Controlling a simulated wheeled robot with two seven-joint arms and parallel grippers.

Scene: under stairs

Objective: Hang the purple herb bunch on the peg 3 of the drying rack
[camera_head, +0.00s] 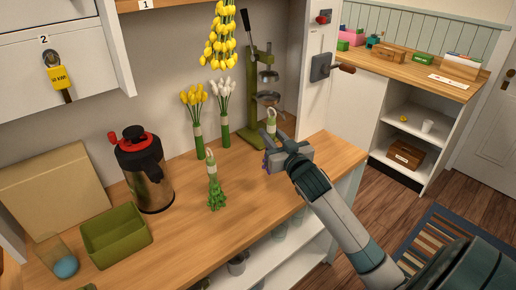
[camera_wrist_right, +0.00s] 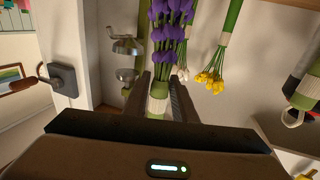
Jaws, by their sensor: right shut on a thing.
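The purple herb bunch (camera_wrist_right: 172,45) is in my right gripper (camera_wrist_right: 160,100). The fingers are shut around its pale wrap (camera_wrist_right: 158,98). In the head view my right gripper (camera_head: 277,152) is above the right part of the counter, and it hides most of the bunch. The bunch's pale loop and green stem end (camera_head: 271,122) stick up above the fingers, and a little purple (camera_head: 265,163) shows below. The drying rack and its peg 3 cannot be made out. A yellow bunch (camera_head: 220,42) hangs at the top. My left gripper is not in view.
Yellow (camera_head: 194,98) and white (camera_head: 223,92) bunches stand at the back of the counter (camera_head: 262,183), beside a green press (camera_head: 255,95). A red-topped flask (camera_head: 147,172) and green tray (camera_head: 118,238) are left.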

